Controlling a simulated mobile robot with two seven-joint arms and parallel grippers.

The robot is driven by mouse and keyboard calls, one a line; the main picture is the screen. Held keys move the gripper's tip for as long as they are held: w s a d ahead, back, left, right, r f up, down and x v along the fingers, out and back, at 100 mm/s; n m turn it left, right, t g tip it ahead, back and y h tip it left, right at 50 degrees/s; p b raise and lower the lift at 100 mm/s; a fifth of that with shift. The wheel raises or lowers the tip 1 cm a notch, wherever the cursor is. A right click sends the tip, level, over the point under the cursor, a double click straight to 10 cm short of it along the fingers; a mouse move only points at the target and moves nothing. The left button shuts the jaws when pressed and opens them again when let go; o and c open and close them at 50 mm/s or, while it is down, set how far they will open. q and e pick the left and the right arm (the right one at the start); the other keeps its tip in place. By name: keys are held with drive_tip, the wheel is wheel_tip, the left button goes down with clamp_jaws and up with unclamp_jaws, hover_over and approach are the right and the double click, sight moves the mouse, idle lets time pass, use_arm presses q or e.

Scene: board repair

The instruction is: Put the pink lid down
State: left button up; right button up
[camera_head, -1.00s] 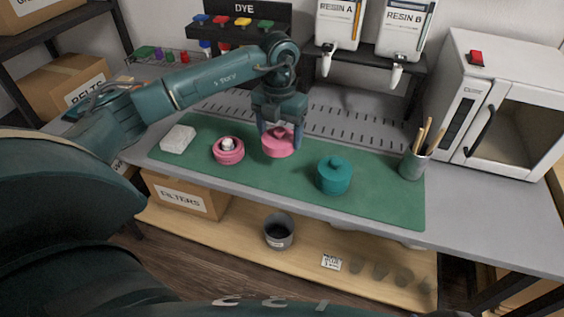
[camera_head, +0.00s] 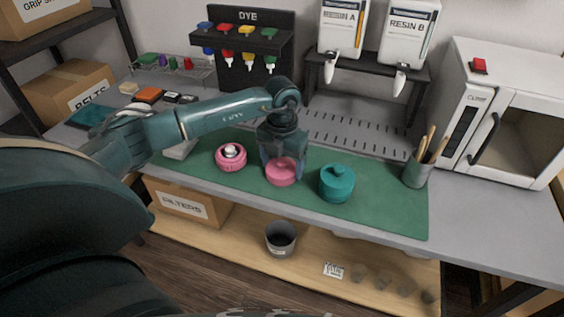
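The pink lid (camera_head: 281,174) is at the green mat, between the pink pot and the teal pot; I cannot tell whether its underside fully touches the mat. My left gripper (camera_head: 284,162) points down over it with a finger at each side, shut on it. The open pink pot (camera_head: 230,160) stands to its left with something whitish and dark in its middle. My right gripper is not in view.
A teal lidded pot (camera_head: 336,184) stands close on the right. A cup of brushes (camera_head: 416,168) stands at the mat's right end. A white block (camera_head: 181,149) lies at the left, partly behind my arm. The mat (camera_head: 385,208) is clear at front right.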

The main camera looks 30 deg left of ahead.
use_arm(q)
drive_tip(key=o, duration=0.4)
drive_tip(key=shift+c, duration=0.2)
